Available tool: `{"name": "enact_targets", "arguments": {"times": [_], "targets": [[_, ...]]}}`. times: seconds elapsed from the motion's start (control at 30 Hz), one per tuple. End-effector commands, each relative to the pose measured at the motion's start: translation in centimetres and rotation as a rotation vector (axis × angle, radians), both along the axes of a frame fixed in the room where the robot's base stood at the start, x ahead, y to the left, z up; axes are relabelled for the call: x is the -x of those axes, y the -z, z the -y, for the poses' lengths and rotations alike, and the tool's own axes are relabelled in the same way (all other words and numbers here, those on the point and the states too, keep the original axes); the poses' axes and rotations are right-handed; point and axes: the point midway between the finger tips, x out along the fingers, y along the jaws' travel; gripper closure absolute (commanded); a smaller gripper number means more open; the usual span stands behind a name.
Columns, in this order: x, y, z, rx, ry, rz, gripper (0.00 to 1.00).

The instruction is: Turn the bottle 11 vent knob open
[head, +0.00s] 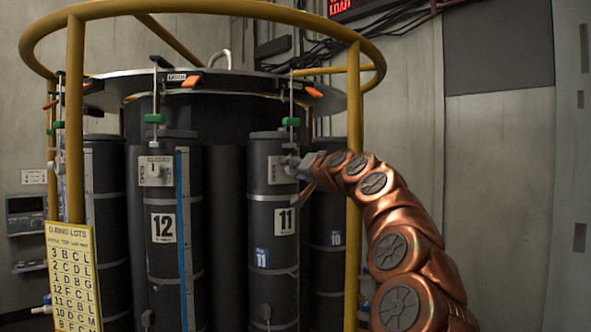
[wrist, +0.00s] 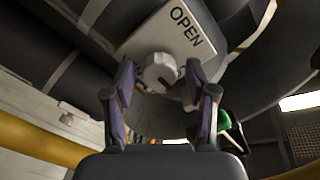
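Bottle 11 (head: 272,235) is a tall dark cylinder with a white "11" label. Its vent plate (head: 272,172) is near its top, and my gripper (head: 296,164) is at the plate's right side, partly covering it. In the wrist view, the pale round vent knob (wrist: 160,68) sits on the white plate (wrist: 150,40) marked OPEN. A dark mark shows on the knob's lower face. My gripper (wrist: 160,82) is open, with one finger on each side of the knob. I cannot tell whether either finger touches it.
Bottle 12 (head: 164,255) stands to the left, with its own vent plate (head: 156,171). Bottle 10 (head: 328,265) is behind at the right. A yellow ring frame (head: 205,8) and its post (head: 354,110) stand close to my arm. A yellow lots board (head: 72,275) hangs at left.

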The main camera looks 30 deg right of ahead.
Motion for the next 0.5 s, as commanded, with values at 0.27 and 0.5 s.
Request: {"name": "enact_targets", "arguments": {"times": [0.27, 0.5], "targets": [[0.02, 0.0, 0.02, 0.0, 0.0, 0.0, 0.76], [0.02, 0.0, 0.03, 0.0, 0.0, 0.0, 1.0]]}}
